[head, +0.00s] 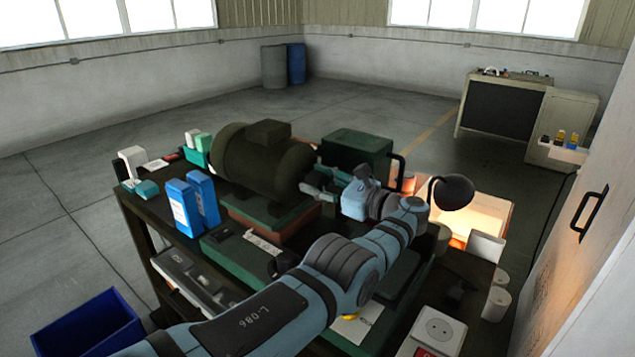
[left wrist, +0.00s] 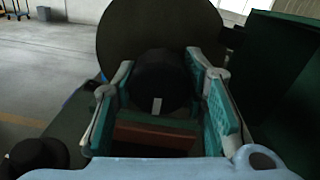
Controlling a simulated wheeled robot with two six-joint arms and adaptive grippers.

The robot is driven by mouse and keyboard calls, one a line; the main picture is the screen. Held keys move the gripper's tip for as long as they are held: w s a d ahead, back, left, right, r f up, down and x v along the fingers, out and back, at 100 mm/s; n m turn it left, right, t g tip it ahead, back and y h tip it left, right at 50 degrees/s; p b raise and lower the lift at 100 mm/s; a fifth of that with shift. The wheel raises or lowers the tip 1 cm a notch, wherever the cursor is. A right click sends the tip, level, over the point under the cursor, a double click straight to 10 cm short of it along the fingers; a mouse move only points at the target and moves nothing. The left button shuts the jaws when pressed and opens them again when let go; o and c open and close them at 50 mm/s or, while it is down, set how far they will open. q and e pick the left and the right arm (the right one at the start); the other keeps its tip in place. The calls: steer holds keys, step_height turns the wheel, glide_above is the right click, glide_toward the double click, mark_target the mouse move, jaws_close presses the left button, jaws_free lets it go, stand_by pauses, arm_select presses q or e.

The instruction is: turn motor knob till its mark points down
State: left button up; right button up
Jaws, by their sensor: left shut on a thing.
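The motor (head: 262,160) is a dark olive cylinder on a reddish block on the bench; its round end face (left wrist: 125,30) fills the upper middle of the left wrist view. A black knob (left wrist: 160,75) stands out from that face. Its pale mark (left wrist: 157,105) is at the lower edge of the knob and points down in the left wrist view. My left gripper (head: 316,186) is shut on the knob, with one teal-padded finger on each side, as the left wrist view shows (left wrist: 158,82). In the head view the fingers hide most of the knob. My right gripper is out of view.
Blue boxes (head: 187,205) stand left of the motor, and a dark green box (head: 356,150) stands behind my gripper. A black round lamp head (head: 452,192) is right of my wrist. A white socket box (head: 437,330) lies at the bench front. A blue bin (head: 88,325) is at lower left.

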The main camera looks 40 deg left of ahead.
mark_target(319, 173)
arm_select(q)
steer(key=shift+f+m, duration=0.15)
steer(key=shift+m, duration=0.15)
steer(key=o, duration=1.2)
steer(key=shift+c, duration=0.2)
step_height(319, 173, up, 10)
steer(key=shift+r, duration=0.1)
